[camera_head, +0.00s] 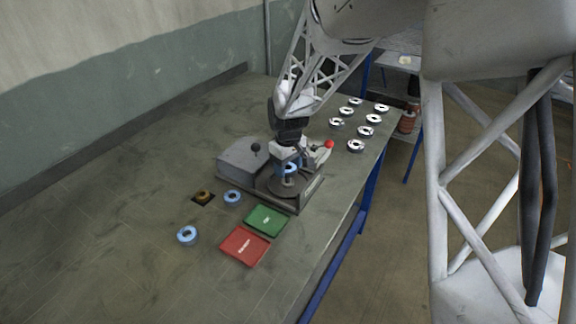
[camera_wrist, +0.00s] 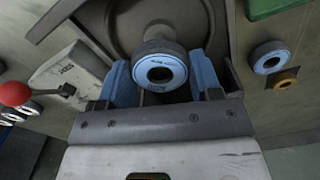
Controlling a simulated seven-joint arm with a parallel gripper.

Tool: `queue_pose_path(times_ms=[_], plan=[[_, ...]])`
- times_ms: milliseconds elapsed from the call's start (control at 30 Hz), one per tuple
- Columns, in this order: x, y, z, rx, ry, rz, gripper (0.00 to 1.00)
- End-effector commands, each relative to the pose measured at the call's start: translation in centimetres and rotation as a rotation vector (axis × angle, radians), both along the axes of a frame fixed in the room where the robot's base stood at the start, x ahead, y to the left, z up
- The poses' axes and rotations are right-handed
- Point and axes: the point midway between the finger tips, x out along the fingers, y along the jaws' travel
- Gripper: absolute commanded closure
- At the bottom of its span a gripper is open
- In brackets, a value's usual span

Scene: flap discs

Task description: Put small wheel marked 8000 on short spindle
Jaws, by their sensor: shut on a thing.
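A small wheel with a blue face and grey rim (camera_wrist: 160,70) is between the blue fingertips of my gripper (camera_wrist: 162,78), which is shut on it. In the head view the gripper (camera_head: 288,163) holds this wheel (camera_head: 288,169) over the round plate (camera_head: 287,188) of a grey machine. A short upright spindle part (camera_head: 288,180) shows just under the wheel. I cannot tell whether the wheel touches or surrounds the spindle. The marking on the wheel is too small to read.
Two more blue-faced wheels (camera_head: 232,197) (camera_head: 187,235) and a brass-coloured ring (camera_head: 203,196) lie left of the machine. A green tray (camera_head: 266,220) and a red tray (camera_head: 244,246) are in front. Several white-topped wheels (camera_head: 356,145) stand at right. A red knob (camera_head: 329,144) sticks out beside the machine.

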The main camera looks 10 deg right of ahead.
Motion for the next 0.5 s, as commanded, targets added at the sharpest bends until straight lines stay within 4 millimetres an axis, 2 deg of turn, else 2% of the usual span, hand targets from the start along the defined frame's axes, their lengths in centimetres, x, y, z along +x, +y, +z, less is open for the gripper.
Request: queue_pose_path(times_ms=[500], plan=[[0.02, 0.00, -0.72, 0.000, -0.001, 0.000, 0.67]])
